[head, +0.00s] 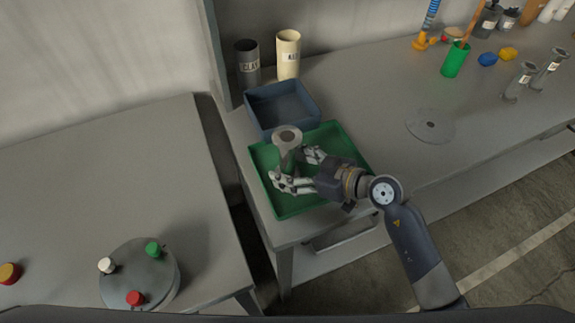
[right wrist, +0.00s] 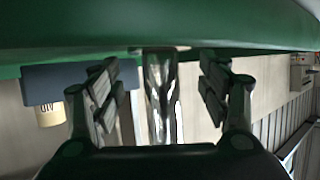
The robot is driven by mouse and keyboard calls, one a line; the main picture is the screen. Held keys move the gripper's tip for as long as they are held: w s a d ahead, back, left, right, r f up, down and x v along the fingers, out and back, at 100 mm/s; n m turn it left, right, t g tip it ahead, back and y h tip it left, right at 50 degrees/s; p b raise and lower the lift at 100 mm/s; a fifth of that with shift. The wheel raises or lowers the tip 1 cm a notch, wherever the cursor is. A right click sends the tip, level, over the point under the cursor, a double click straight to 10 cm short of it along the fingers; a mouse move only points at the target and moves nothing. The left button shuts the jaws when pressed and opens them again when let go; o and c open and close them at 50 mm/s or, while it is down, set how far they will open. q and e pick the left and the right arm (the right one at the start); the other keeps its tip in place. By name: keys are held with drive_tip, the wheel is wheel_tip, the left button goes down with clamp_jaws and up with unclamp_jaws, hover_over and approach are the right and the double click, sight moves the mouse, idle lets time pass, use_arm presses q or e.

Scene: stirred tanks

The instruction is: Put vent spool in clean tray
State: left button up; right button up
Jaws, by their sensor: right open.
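The vent spool (head: 288,137), a grey metal piece with a round flanged top and a dark centre hole, stands upright in the green tray (head: 334,130). My right gripper (head: 296,169) is open, low over the green tray, with its fingers pointing toward the spool. In the right wrist view the shiny spool (right wrist: 162,95) shows between the two spread fingers (right wrist: 159,80), with a gap on each side. The green tray (right wrist: 160,30) fills the top of that view. No label on the tray shows which one is the clean tray. My left gripper is not in view.
A blue-grey tray (head: 254,117) adjoins the green tray at the back. Dark and cream labelled cylinders (head: 288,54) stand behind it. A flat grey disc (head: 431,125) lies to the right, with bare bench around it. A gap separates the left table (head: 120,170).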

drive_tip(key=v, duration=1)
drive_tip(key=shift+s+d+r, duration=0.2)
drive_tip(key=shift+s+d, duration=0.05)
